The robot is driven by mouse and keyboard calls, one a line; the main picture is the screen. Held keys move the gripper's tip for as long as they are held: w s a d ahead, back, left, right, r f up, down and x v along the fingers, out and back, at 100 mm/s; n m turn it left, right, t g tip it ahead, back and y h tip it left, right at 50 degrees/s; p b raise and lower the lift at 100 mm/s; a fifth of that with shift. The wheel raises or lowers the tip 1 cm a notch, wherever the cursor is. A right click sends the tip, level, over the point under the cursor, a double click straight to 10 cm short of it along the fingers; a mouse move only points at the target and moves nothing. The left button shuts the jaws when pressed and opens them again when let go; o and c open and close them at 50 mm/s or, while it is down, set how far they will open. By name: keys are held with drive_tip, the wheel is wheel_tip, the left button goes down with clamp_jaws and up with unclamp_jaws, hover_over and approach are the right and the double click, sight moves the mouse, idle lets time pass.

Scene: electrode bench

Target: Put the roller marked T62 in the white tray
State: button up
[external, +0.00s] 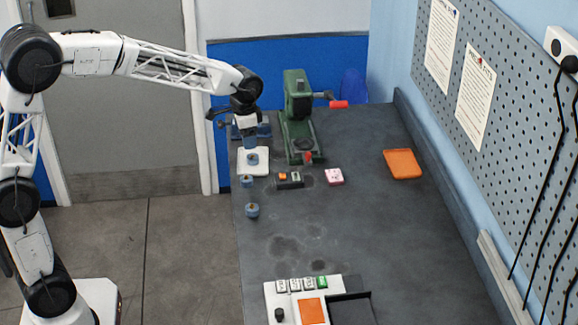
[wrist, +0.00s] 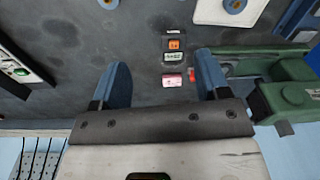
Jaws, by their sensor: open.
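The white tray (external: 243,170) lies at the left edge of the bench, and a blue roller (external: 252,160) with a brass-coloured centre is in it. Part of the tray (wrist: 212,14) and that roller (wrist: 234,5) show at the top of the wrist view. Two more blue rollers, one close to the tray (external: 246,181) and one farther forward (external: 252,211), stand on the bench outside it. No T62 marking is legible on any roller. My gripper (external: 250,143) is above the tray's far part in the external view; its blue fingers (wrist: 162,80) are apart and empty.
A green press (external: 298,115) with a red handle stands right of the tray. Small orange and green-marked blocks (external: 289,178) and a pink block (external: 334,177) lie nearby. An orange tray (external: 403,164) is at right; a control panel (external: 275,301) is in front. Mid-bench is clear.

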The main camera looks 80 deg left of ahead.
drive_tip(key=s+d+r, duration=0.2)
drive_tip(key=s+d, duration=0.2)
drive_tip(key=d, duration=0.3)
drive_tip(key=s+d+r+t, duration=0.15)
drive_tip(key=s+d, duration=0.25)
drive_tip(key=d, duration=0.4)
drive_tip(key=s+d+r+g, duration=0.1)
drive_tip(key=s+d+r, duration=0.25)
drive_tip(key=d, duration=0.35)
drive_tip(key=s+d+f, duration=0.2)
drive_tip(key=s+d, duration=0.5)
drive_tip(key=s, duration=0.3)
drive_tip(key=s+d+f+m+t, duration=0.1)
drive_tip(key=s+d+f, duration=0.1)
drive_tip(key=s+d, duration=0.6)
drive_tip(key=s, duration=0.3)
drive_tip(key=shift+m, duration=0.3)
drive_tip(key=shift+t, duration=0.25)
